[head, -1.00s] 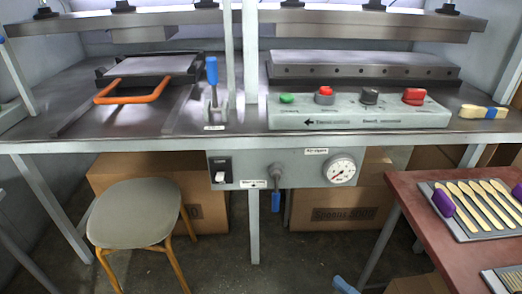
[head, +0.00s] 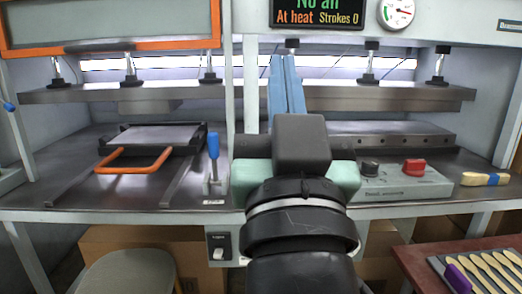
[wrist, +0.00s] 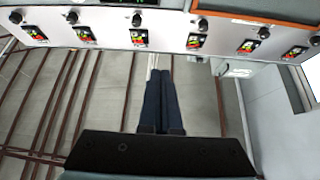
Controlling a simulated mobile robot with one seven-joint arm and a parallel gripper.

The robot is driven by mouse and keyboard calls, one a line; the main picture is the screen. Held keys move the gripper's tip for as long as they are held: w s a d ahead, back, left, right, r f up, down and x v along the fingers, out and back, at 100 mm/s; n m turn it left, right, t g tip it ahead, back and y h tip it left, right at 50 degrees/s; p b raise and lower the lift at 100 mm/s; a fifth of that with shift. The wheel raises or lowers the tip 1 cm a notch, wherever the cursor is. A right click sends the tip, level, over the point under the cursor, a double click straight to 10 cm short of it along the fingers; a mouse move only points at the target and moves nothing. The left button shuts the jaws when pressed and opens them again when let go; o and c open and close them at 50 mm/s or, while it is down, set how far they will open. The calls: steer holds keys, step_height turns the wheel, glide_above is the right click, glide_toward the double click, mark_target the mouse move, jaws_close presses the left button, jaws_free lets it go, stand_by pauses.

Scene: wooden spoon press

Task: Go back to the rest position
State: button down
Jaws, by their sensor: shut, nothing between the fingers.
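My gripper (head: 287,85) is in the middle of the head view, raised in front of the press, with its two blue fingers together and pointing up. Nothing is between them. In the wrist view the shut fingers (wrist: 161,100) show dark against a far surface with brown bars, touching nothing that I can make out. My arm and wrist hide part of the control box and of the right-hand platen in the head view.
The press bench (head: 90,190) holds a tray with an orange handle (head: 134,160), a blue-handled lever (head: 213,150), a control box (head: 420,183) and a brush (head: 485,179). A display (head: 318,14) reads "No air". A stool (head: 125,272) and a red table (head: 415,258) stand in front.

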steer(key=s+a+r+t, duration=0.2)
steer(key=s+r, duration=0.3)
steer(key=s, duration=0.1)
step_height(320, 180, up, 30)
steer(key=p, duration=2.9)
steer(key=shift+s+f+t+p, duration=0.15)
steer(key=shift+s+t+p, duration=0.15)
steer(key=shift+s, duration=0.05)
